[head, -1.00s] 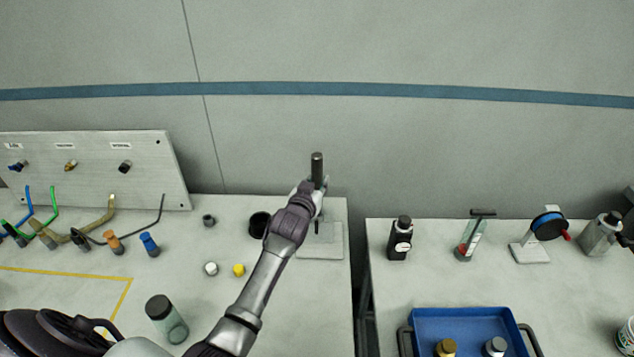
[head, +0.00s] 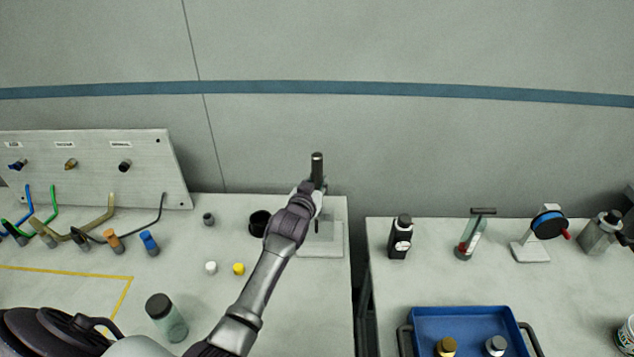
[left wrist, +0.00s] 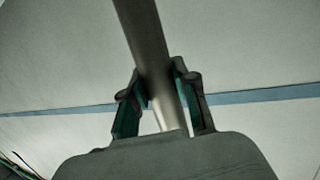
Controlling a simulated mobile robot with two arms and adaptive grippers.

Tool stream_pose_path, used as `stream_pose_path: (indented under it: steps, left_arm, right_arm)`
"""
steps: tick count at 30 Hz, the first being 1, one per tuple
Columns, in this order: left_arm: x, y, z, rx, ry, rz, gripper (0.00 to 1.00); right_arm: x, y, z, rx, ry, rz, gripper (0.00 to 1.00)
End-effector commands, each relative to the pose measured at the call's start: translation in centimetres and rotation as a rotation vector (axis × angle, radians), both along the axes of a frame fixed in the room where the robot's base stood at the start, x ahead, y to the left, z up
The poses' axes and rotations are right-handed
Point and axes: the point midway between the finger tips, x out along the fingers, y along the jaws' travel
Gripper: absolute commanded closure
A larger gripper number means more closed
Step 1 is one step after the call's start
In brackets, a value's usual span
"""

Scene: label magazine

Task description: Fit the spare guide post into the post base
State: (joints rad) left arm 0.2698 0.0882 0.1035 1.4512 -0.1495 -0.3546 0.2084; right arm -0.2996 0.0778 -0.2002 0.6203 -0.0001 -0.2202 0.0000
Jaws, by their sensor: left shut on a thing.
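The guide post (head: 317,170) is a dark grey rod standing roughly upright at the back of the table, its top above my left gripper (head: 314,192). In the left wrist view the post (left wrist: 148,45) runs between the two fingers of my left gripper (left wrist: 161,88), which is shut on it. The post base (head: 333,240) is a pale block with a flat plate at the table's back right. The gripper and forearm hide part of it. A thin dark piece shows below the gripper over the base; I cannot tell whether the post is seated. My right gripper is not in view.
A black cup (head: 259,223) stands left of the base, with a white cap (head: 211,267) and a yellow cap (head: 239,268) nearer. A dark-lidded jar (head: 166,317) stands in front. A gap separates the right table, which holds bottles and a blue tray (head: 465,318).

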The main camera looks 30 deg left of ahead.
Motion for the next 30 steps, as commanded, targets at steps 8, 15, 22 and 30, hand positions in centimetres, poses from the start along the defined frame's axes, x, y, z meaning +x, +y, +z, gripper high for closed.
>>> stream_pose_path:
  steps: [8, 15, 22, 30]
  left_arm:
    - [0.0, 0.0, -0.7, 0.001, -0.003, 0.000, 1.00]
    - [0.0, 0.0, -1.3, 0.001, -0.003, 0.000, 1.00]
    - [0.0, 0.0, -1.9, 0.001, -0.003, 0.000, 1.00]
    - [0.0, 0.0, -2.6, 0.001, -0.003, 0.000, 1.00]
  right_arm:
    - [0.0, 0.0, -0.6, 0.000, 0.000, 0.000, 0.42]
    - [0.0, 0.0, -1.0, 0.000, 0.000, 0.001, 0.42]
    - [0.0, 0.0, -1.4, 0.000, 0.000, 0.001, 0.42]
    - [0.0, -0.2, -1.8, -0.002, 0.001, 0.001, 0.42]
